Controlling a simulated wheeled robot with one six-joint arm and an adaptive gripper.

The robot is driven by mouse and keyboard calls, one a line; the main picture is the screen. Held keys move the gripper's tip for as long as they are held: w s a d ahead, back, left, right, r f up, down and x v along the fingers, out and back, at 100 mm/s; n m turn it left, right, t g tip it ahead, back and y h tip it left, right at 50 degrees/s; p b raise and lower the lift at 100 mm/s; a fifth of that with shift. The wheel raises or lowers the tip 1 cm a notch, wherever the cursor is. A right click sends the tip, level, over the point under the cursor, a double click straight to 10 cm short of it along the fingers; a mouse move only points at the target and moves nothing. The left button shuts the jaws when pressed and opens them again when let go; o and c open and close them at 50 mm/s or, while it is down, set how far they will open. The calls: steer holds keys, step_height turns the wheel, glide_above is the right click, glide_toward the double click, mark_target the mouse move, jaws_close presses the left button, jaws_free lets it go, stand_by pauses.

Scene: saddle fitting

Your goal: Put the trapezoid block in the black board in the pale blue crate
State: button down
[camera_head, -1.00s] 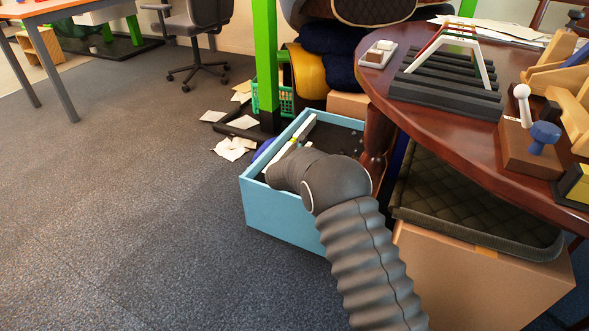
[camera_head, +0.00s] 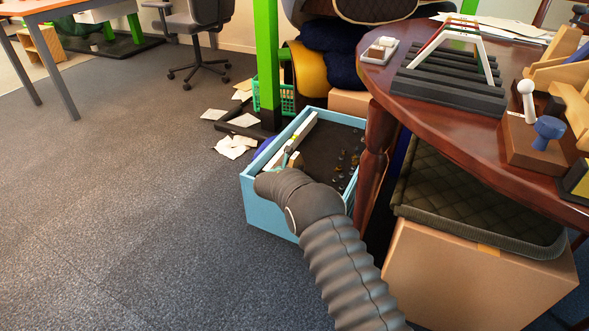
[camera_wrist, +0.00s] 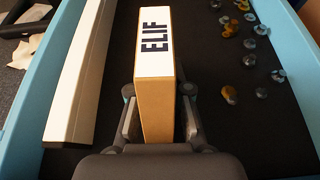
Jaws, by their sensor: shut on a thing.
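My gripper (camera_wrist: 158,112) is shut on a tan block (camera_wrist: 156,97) with a white face marked "ELIF", one finger on each side. The block is a thick slab; its full outline cannot be told from this angle. It is over the pale blue crate (camera_head: 264,210), above the black board (camera_wrist: 214,60) that covers the crate's floor. I cannot tell how far it is above the board. In the head view the block (camera_head: 297,160) shows only as a small tan bit, mostly hidden by my arm.
A long white bar (camera_wrist: 82,70) lies along the crate's left side. Open floor lies left.

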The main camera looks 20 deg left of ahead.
steer(key=shift+f, duration=0.1)
steer(key=c, duration=1.1)
jaws_free()
steer(key=shift+s+r, duration=0.1)
steer(key=shift+r, duration=0.15)
steer(key=v, duration=1.1)
steer(key=shift+s+p, duration=0.4)
